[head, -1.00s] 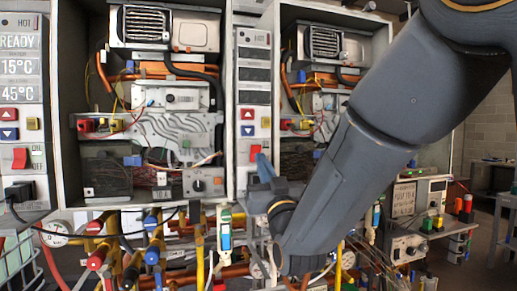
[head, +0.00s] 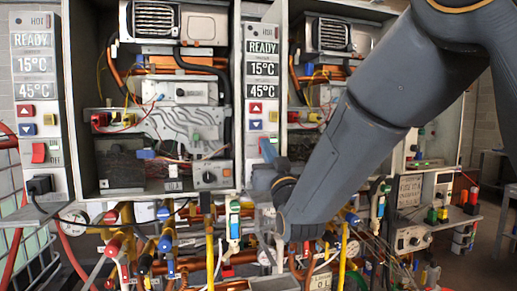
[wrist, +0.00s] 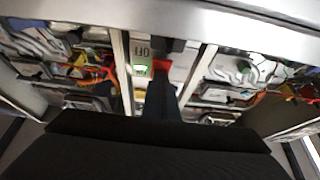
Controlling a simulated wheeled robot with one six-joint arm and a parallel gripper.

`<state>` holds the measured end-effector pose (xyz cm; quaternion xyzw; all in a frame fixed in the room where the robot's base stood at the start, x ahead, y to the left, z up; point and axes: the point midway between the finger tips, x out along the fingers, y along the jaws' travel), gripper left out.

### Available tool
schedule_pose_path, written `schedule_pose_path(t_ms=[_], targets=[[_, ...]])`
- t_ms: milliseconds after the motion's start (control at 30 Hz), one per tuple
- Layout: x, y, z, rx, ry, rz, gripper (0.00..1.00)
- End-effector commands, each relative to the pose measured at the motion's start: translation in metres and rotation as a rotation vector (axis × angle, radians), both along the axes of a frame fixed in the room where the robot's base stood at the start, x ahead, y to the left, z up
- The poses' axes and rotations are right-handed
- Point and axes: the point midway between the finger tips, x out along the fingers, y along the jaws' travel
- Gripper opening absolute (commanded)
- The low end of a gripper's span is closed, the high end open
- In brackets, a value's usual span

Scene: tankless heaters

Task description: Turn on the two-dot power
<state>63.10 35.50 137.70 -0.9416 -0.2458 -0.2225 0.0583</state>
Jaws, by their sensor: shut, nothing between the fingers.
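The middle control panel (head: 263,75) shows lit READY, 15°C and 45°C displays. Its red power switch (wrist: 162,65) is in the wrist view beside an OFF label and a lit green lamp (wrist: 140,70). My gripper (head: 267,150) is shut and empty, its blue fingertips at this switch and hiding most of it in the head view. The fingers also cover its lower part in the wrist view; I cannot tell whether they touch. The left panel (head: 37,75) is also lit, with its own red switch (head: 38,152). No dot marks are readable.
Open heater cabinets (head: 170,189) with exposed pipes and wires flank the middle panel. Colored pipes and valves (head: 165,241) crowd the space below. A grey box with a knob (head: 412,238) and shelves stand at right. My arm covers much of the right cabinet.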

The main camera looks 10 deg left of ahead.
Motion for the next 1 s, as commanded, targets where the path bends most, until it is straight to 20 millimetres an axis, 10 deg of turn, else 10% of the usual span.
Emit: schedule_pose_path(t_ms=[433, 1000], targets=[[-0.009, -0.011, 0.0, -0.002, 0.001, -0.004, 0.0], [-0.087, -0.057, 0.0, -0.001, -0.001, -0.002, 0.0]])
